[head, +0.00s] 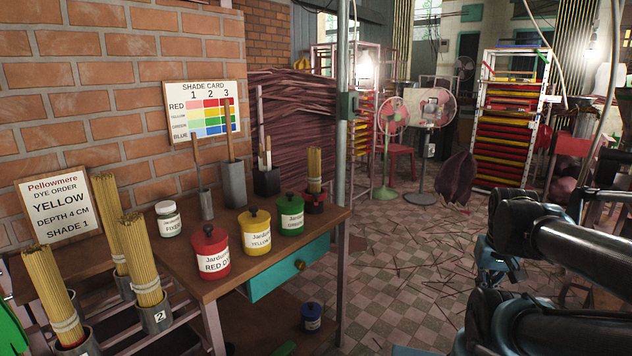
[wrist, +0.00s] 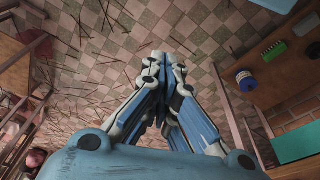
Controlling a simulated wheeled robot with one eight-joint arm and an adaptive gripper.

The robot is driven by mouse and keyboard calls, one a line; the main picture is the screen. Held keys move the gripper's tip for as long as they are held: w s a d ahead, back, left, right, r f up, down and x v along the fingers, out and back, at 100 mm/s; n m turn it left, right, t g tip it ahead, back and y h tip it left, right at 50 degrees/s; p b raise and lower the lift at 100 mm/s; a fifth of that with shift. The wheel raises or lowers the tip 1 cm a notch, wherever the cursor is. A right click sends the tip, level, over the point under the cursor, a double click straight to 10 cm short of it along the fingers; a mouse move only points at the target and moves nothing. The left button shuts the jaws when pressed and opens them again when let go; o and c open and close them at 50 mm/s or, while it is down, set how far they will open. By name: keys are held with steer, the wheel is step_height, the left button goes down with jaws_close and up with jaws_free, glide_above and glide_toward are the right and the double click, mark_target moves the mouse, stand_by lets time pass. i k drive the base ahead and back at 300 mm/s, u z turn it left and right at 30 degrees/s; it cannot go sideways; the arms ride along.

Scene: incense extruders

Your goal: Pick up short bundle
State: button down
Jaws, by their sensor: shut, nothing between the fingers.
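In the head view a short bundle of yellowish sticks (head: 314,163) stands upright in a small dark reddish holder (head: 315,200) at the table's far right end. Taller, banded stick bundles (head: 140,262) stand in grey cups at the lower left; one cup is marked 2. My gripper (wrist: 163,60) is shut and empty in the wrist view, over the tiled floor. No bundle shows in that view. In the head view only my dark arm links show at the right, well apart from the short bundle.
Red (head: 210,254), yellow (head: 256,233) and green (head: 291,215) dye jars stand on the wooden table, left of the short bundle. Grey tubes with wooden handles stand behind them. A metal post (head: 342,150) rises beside the table. A blue jar (wrist: 245,80) sits low. Sticks litter the floor.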

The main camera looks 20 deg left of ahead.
mark_target(313, 154)
steer(key=z, duration=0.05)
steer(key=k, duration=1.15)
steer(key=u, duration=0.55)
steer(key=i, duration=1.6)
steer(key=u, duration=0.05)
